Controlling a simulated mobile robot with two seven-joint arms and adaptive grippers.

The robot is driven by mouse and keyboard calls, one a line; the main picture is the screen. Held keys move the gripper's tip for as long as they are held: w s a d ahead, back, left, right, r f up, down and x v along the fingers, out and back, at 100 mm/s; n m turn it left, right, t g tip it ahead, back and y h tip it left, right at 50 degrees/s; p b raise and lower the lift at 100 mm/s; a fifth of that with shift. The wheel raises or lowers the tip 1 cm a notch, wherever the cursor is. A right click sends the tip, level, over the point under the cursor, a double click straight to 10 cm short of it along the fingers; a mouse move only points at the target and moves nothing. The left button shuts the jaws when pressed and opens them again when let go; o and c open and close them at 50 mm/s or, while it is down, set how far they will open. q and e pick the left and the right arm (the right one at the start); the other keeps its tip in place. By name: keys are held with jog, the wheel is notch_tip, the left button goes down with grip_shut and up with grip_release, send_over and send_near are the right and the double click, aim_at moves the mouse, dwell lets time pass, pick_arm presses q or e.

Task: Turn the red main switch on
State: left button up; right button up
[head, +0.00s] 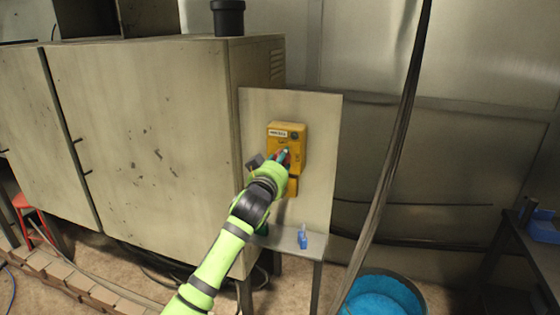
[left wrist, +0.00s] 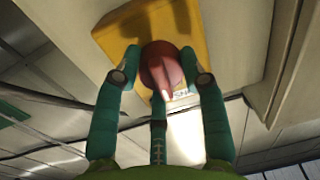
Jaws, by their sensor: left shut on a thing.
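The red main switch (left wrist: 160,66) is a round knob with a raised handle on a yellow box (head: 291,136). The box is fixed to a pale upright panel (head: 318,150) and has a small label near its top. My left gripper (head: 279,160) reaches the box and hides most of the switch in the head view. In the left wrist view, the teal fingers of my left gripper (left wrist: 160,62) stand on both sides of the red knob, shut on it. I cannot read whether the switch stands at on or off. My right gripper is not in view.
A large beige cabinet (head: 150,130) stands left of the panel. A blue padlock-like item (head: 302,240) sits on a small table (head: 287,245) below the box. A dark cable (head: 392,150) hangs on the right. A blue bucket (head: 420,300) stands on the floor.

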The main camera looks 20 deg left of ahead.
pick_arm(q)
jog(key=m, duration=0.1)
jog(key=r+m, duration=0.1)
jog(key=m, duration=0.1)
jog(key=shift+r+p, duration=0.1)
jog(key=shift+p, duration=0.3)
jog(key=m+p, duration=0.1)
jog(key=m, duration=0.4)
jog(key=shift+t, duration=0.3)
jog(key=m+p, duration=0.1)
jog(key=m, duration=0.4)
jog(key=shift+m+h+p, duration=0.35)
jog(key=shift+m+h, duration=0.05)
jog(key=shift+d+f+m+p, duration=0.15)
jog(key=shift+m+p, duration=0.1)
jog(key=shift+m, duration=0.6)
jog(key=shift+a+f+m+p, duration=0.1)
jog(key=shift+m+p, duration=0.1)
jog(key=shift+m, duration=0.65)
jog(key=shift+h, duration=0.3)
jog(key=o, duration=1)
jog(key=shift+d+f, duration=0.1)
jog(key=shift+o, duration=0.7)
jog(key=shift+d+f, duration=0.1)
jog(key=shift+d, duration=0.05)
